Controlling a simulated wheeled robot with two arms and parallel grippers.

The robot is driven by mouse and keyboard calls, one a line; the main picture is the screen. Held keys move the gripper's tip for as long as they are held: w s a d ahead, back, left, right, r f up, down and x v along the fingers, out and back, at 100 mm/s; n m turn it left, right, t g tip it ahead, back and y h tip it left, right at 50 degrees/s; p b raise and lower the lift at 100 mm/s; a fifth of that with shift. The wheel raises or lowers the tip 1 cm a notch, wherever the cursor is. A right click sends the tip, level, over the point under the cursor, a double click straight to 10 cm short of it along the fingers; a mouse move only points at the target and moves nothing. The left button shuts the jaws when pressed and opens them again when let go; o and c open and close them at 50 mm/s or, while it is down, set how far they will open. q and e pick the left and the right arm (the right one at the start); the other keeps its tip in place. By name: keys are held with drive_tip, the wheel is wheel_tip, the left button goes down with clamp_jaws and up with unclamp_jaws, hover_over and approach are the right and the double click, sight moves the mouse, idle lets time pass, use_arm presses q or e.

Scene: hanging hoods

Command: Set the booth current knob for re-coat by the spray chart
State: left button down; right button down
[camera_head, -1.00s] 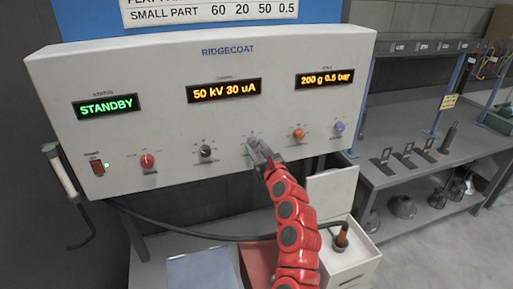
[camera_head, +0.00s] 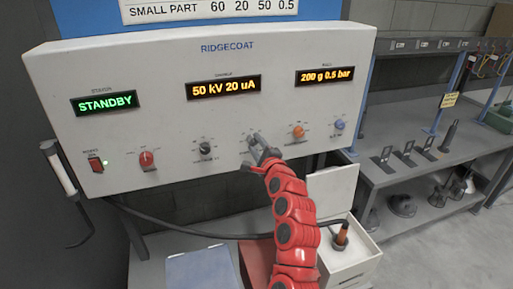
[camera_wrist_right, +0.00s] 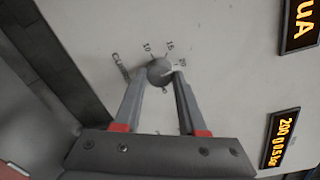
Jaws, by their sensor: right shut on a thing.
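The grey current knob (camera_head: 252,138) is on the white RIDGECOAT panel (camera_head: 120,60), right of the black knob. My right gripper (camera_head: 259,146) is shut on it. In the right wrist view, the two fingers sit on either side of the round knob (camera_wrist_right: 159,70), with scale marks around it. The amber charge display (camera_head: 224,87) reads 50 kV 20 uA. The spray chart (camera_head: 210,9) is cut off by the top edge; only its SMALL PART row, 60 20 50 0.5, reads clearly. The re-coat row is not seen. My left gripper is not in view.
Other knobs are red (camera_head: 147,160), black (camera_head: 205,147), orange (camera_head: 298,132) and blue (camera_head: 340,125). The green display (camera_head: 104,103) reads STANDBY; the amber display (camera_head: 324,75) reads 200 g 0.5 bar. A white open box (camera_head: 350,265) stands below the panel. A grey shelf (camera_head: 420,175) is at right.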

drive_tip(key=n+b, duration=0.3)
drive_tip(key=n, duration=0.1)
drive_tip(key=shift+a+f+n, duration=0.1)
drive_tip(key=shift+n, duration=0.2)
drive_tip(key=n+b, duration=0.5)
drive_tip(key=b, duration=0.1)
drive_tip(key=n+h+b, duration=0.1)
drive_tip(key=n+b, duration=0.4)
drive_tip(key=b, duration=0.2)
drive_tip(key=shift+f+n+t+b, duration=0.15)
drive_tip(key=shift+n+t+b, duration=0.15)
drive_tip(key=shift+n, duration=0.1)
drive_tip(key=shift+n+b, duration=1.1)
drive_tip(key=shift+b, duration=0.1)
drive_tip(key=shift+c, duration=2.4)
unclamp_jaws()
drive_tip(key=shift+r, duration=0.2)
drive_tip(key=shift+s, duration=0.15)
drive_tip(key=b+v, duration=0.2)
drive_tip(key=v, duration=1.5)
drive_tip(key=shift+b, duration=0.4)
